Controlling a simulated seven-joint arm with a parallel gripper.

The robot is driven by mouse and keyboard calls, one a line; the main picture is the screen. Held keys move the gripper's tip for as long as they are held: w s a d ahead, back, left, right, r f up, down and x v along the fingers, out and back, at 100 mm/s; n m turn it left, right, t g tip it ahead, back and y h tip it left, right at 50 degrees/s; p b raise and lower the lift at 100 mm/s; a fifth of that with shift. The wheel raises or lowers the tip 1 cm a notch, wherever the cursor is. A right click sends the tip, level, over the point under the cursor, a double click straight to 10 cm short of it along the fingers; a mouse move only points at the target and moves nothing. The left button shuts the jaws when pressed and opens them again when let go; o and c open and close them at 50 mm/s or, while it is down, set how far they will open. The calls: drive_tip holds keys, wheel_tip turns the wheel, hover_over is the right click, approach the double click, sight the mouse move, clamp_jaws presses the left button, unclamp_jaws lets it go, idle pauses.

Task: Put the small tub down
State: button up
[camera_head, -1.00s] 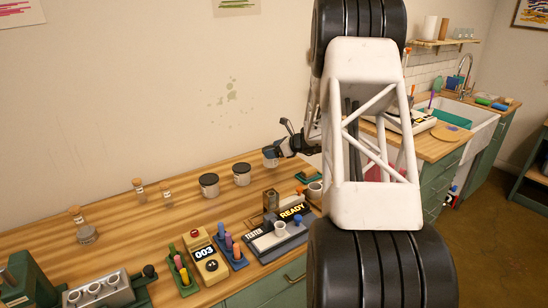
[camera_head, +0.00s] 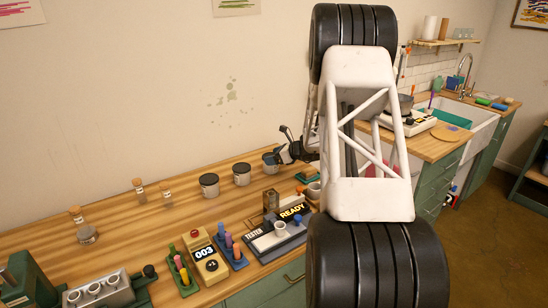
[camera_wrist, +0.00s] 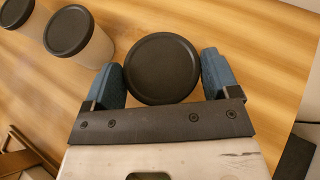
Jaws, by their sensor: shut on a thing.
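The small tub is pale grey with a dark lid. In the wrist view the tub's round lid (camera_wrist: 163,68) sits between the two blue finger pads of my gripper (camera_wrist: 165,78), which is shut on it. In the head view the small tub (camera_head: 269,167) is partly behind my gripper (camera_head: 279,155). It is upright near the wall, at the end of a row of similar tubs. I cannot tell for certain whether its base touches the wooden table (camera_head: 140,225).
Two similar lidded tubs (camera_head: 209,187) (camera_head: 242,176) stand to its left. A tester (camera_head: 275,238) reading READY, a counter (camera_head: 206,258) reading 003 and a small brown container (camera_head: 271,201) stand nearer the front. Small corked jars (camera_head: 139,190) stand at left. Bare table lies between.

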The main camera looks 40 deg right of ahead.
drive_tip(key=shift+f, duration=0.1)
drive_tip(key=o, duration=0.9)
drive_tip(key=v, duration=1.2)
idle(0.4)
